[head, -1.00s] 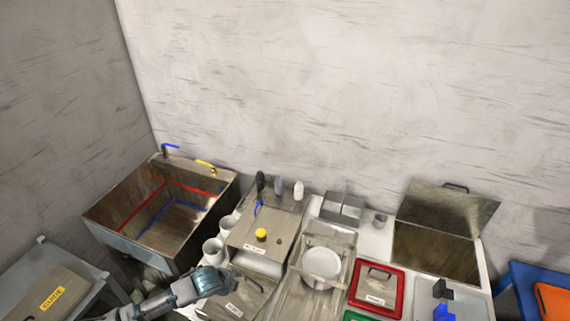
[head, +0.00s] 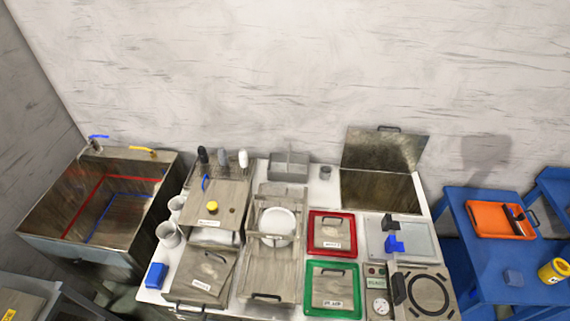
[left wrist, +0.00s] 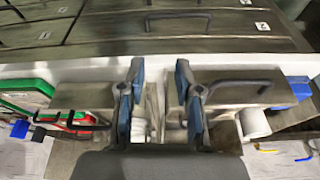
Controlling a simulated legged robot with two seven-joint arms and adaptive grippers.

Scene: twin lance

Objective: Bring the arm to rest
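My left gripper (left wrist: 160,100) shows in the left wrist view with its two blue-grey fingers apart and nothing between them. The counter and its drawers appear upside down there. The fingers show against the white counter edge (left wrist: 60,68), with a handled metal lid (left wrist: 235,85) behind the right finger. I cannot tell how far the gripper is from the counter. Neither arm shows in the head view now. My right gripper is in no view.
The white counter (head: 152,285) holds a red-rimmed tray (head: 331,255), a green-rimmed tray (head: 356,290), a white round pot (head: 277,226) and a blue block (head: 155,275). A sink (head: 45,215) stands at left, a blue table (head: 465,200) with an orange tray (head: 490,232) at right.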

